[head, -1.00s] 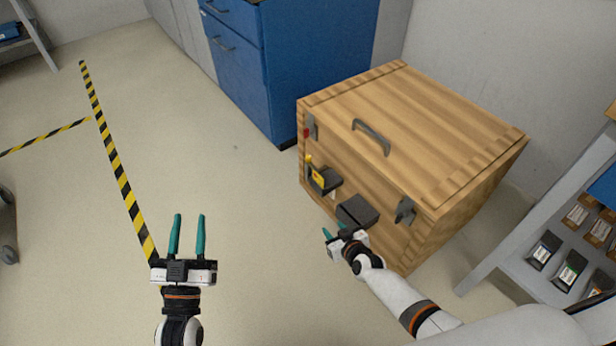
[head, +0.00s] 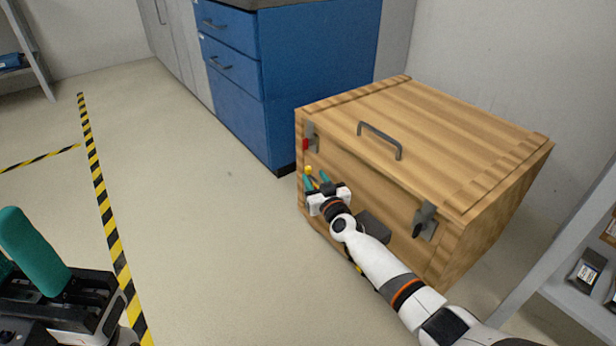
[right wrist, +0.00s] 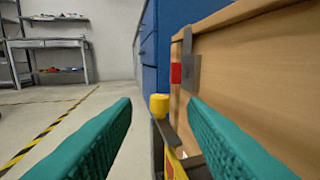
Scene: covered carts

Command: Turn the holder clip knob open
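The yellow knob (head: 308,169) is at the holder on the front of the wooden crate, near its left corner. In the right wrist view the knob (right wrist: 159,104) stands upright on the dark holder (right wrist: 171,135), with a yellow strip below it. My right gripper (head: 316,181) is open beside the knob. In the right wrist view, its teal fingers (right wrist: 158,103) are apart, with the knob showing in the gap; I see no finger touching it. The right arm and gripper hide most of the holder in the head view. My left gripper (head: 18,238) is open and empty, partly cut off.
The wooden crate (head: 440,130) has a lid handle (head: 380,138), a red-marked latch (head: 308,138), another latch (head: 424,220) and a dark box (head: 374,226) on its front. A blue cabinet (head: 290,80) stands behind. A shelf (head: 560,262) is at right. The left floor is clear.

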